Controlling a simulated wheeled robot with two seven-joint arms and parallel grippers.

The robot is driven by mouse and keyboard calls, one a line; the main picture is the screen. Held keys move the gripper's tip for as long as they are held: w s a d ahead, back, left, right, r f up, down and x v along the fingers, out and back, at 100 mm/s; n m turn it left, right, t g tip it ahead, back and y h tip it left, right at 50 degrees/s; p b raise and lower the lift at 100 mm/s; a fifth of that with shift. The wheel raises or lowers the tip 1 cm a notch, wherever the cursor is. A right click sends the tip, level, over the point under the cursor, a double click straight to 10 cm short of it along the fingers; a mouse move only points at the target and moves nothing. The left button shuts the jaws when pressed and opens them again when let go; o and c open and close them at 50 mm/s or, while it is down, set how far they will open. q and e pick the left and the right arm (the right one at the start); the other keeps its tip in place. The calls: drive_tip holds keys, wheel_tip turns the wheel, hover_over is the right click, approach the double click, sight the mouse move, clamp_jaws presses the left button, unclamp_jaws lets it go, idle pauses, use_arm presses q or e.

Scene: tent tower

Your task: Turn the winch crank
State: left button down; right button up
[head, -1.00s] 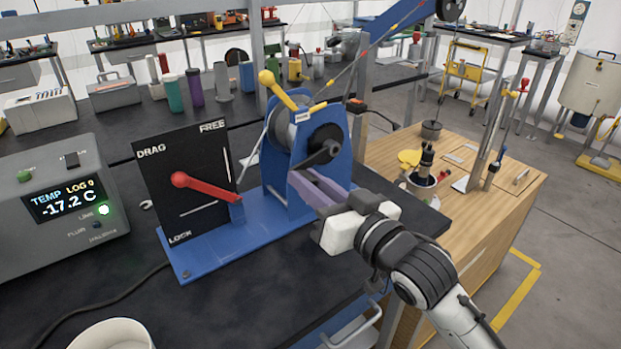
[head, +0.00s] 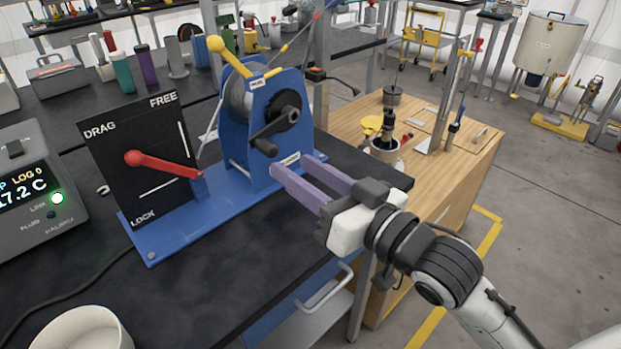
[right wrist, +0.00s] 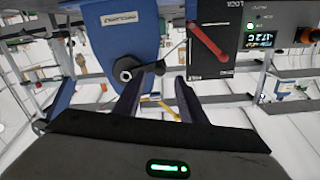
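The winch (head: 236,122) has a blue frame and a grey drum and stands on a blue base on the dark bench. Its black crank (head: 272,128) points down-left from the hub and ends in a dark knob (head: 264,147). The crank also shows in the right wrist view (right wrist: 148,69). My right gripper (head: 290,166) has purple fingers, open with nothing between them. Its fingertips are just below and right of the knob in the head view. In the right wrist view the knob lies just beyond the gap between the fingers (right wrist: 160,80). My left gripper is not in view.
A black panel marked DRAG, FREE and LOCK (head: 130,180) with a red lever (head: 160,163) stands left of the winch. A yellow-knobbed lever (head: 228,56) tops the winch. A wooden table (head: 440,170) is at right. A white container (head: 75,330) is front left.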

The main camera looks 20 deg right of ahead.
sight(275, 153)
drive_tip(key=shift+p+v, duration=0.3)
drive_tip(key=shift+v, duration=0.9)
idle(0.3)
drive_tip(key=shift+n+y, duration=0.3)
drive_tip(key=shift+y, duration=0.2)
drive_tip(key=x, duration=1)
drive_tip(key=shift+w+d+f+p, duration=0.1)
drive_tip(key=shift+d+p, duration=0.2)
drive_tip(key=shift+p, duration=0.05)
clamp_jaws()
